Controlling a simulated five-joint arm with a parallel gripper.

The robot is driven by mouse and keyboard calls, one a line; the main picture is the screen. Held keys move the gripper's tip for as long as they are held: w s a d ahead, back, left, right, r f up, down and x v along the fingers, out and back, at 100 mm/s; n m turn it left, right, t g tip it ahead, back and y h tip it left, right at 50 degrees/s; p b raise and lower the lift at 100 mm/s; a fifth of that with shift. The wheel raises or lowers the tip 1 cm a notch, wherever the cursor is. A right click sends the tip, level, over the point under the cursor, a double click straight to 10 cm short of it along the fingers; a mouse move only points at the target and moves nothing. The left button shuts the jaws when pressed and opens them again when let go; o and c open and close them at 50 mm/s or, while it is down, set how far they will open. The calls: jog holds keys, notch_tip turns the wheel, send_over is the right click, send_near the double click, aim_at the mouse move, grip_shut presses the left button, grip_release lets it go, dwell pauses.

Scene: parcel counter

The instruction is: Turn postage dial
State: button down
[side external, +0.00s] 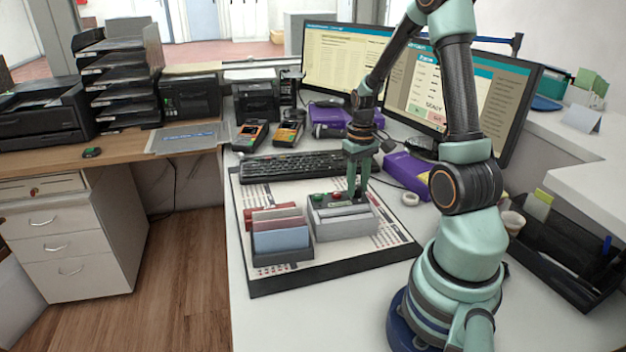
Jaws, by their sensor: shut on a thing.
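My gripper (357,196) points down at the right part of the top panel of a low grey box (345,227), which holds pale envelopes or cards. The panel carries a green button and a red button (336,195) just left of the fingers. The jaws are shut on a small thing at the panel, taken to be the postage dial. The fingers hide almost all of it, so its shape and angle cannot be told.
A rack of red, grey and blue folders (280,240) stands left of the box on a dark-edged mat (330,272). A keyboard (295,165), card terminals (289,133) and purple boxes (408,172) lie behind. A tape roll (410,199) is to the right. The mat's front strip is clear.

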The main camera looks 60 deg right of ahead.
aim_at(358, 187)
jog(key=shift+d+m, duration=0.1)
jog(key=shift+m, duration=0.2)
jog(key=c, duration=0.5)
grip_release()
jog(key=shift+c, duration=0.2)
notch_tip(358, 187, up, 12)
jog(key=w+a+r+n+t, duration=0.1)
jog(key=a+r+n+t, duration=0.2)
jog(key=a, duration=0.9)
jog(key=a+r+n+t, duration=0.2)
jog(key=a+r+n, duration=0.1)
jog(key=a, duration=0.9)
jog(key=shift+w+a+t, duration=0.15)
jog(key=shift+w+t, duration=0.2)
jog(key=shift+t, duration=0.05)
